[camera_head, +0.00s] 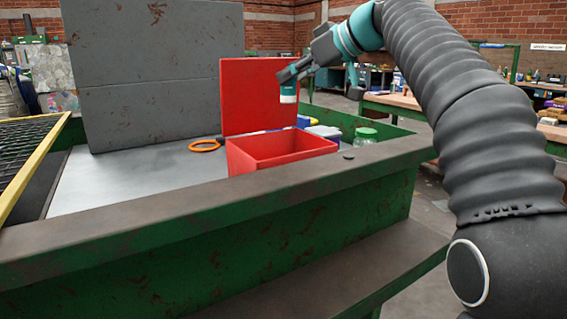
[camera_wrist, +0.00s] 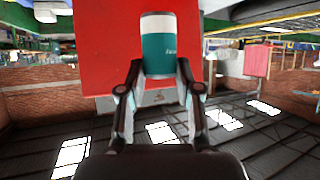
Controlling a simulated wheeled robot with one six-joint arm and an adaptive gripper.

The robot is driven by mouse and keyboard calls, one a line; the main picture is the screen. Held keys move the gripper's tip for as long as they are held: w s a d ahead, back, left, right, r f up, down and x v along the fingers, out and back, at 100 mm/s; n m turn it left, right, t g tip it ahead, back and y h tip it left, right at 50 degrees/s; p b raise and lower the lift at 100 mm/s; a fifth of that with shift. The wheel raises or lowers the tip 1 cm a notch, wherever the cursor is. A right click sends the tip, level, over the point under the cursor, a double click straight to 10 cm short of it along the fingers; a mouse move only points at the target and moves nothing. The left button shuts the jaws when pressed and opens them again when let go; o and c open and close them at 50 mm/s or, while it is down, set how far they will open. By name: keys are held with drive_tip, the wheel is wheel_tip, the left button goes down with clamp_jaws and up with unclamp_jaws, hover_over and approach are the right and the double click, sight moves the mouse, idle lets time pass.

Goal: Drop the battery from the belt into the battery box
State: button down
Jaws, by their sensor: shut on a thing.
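The battery (camera_wrist: 158,52) is a teal and white cylinder between the two fingers of my gripper (camera_wrist: 157,75). In the head view my gripper (camera_head: 288,78) holds the battery (camera_head: 288,94) upright, in the air above the red battery box (camera_head: 285,153). The box has an open top and a tall red panel (camera_head: 256,95) at its back. The battery hangs above the box's rim, near its right half, and does not touch the box. The inside bottom of the box is hidden. In the wrist view a red panel (camera_wrist: 95,40) fills the area behind the battery.
An orange ring (camera_head: 205,146) lies on the grey surface left of the box. A jar with a green lid (camera_head: 365,135) and blue and white items (camera_head: 324,131) are right of it. A green and brown edge (camera_head: 200,205) runs in front. A grey wall (camera_head: 155,75) stands behind.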

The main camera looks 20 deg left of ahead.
sight(294, 101)
drive_tip(key=shift+s+a+f, duration=0.15)
drive_tip(key=shift+s+f, duration=0.05)
drive_tip(key=shift+f, duration=0.5)
drive_tip(key=shift+f+b, duration=1)
drive_tip(key=shift+f, duration=1.15)
drive_tip(key=c, duration=0.7)
unclamp_jaws()
drive_tip(key=v, duration=1.2)
